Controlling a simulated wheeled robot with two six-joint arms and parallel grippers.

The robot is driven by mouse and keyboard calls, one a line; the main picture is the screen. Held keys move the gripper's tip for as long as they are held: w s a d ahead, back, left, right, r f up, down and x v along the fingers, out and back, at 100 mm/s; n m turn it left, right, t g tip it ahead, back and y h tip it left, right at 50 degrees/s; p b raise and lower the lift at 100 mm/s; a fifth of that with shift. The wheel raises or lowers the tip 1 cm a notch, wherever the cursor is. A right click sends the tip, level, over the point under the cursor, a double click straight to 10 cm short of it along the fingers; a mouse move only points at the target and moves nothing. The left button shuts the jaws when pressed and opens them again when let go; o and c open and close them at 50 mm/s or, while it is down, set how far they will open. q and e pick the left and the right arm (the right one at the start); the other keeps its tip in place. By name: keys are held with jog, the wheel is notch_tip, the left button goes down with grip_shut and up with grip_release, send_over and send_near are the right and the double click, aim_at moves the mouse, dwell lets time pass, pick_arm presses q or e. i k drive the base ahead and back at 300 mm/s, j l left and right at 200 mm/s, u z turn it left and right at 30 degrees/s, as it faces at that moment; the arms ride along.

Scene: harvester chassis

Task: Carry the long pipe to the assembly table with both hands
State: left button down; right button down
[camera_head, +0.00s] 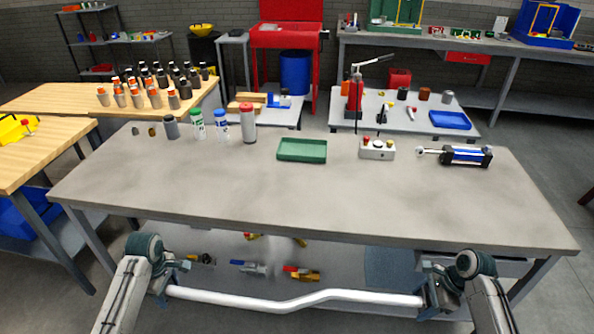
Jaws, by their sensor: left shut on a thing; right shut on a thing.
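A long white pipe (260,303) with a bend right of its middle spans the bottom of the head view. My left gripper (168,287) is shut on its left end. My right gripper (428,299) is shut on its right end. The pipe is roughly level, in front of the near edge of a large grey table (230,188). It looks lower than the tabletop and apart from it. Which table the task calls the assembly table is not marked.
On the grey table's far side stand several bottles (248,123), a green tray (302,150), a button box (377,149) and a blue-black cylinder (466,156). The front half is clear. Valves (302,273) lie on its lower shelf. Wooden tables (40,155) stand left.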

aim_at(411, 202)
jog(key=l, duration=1.25)
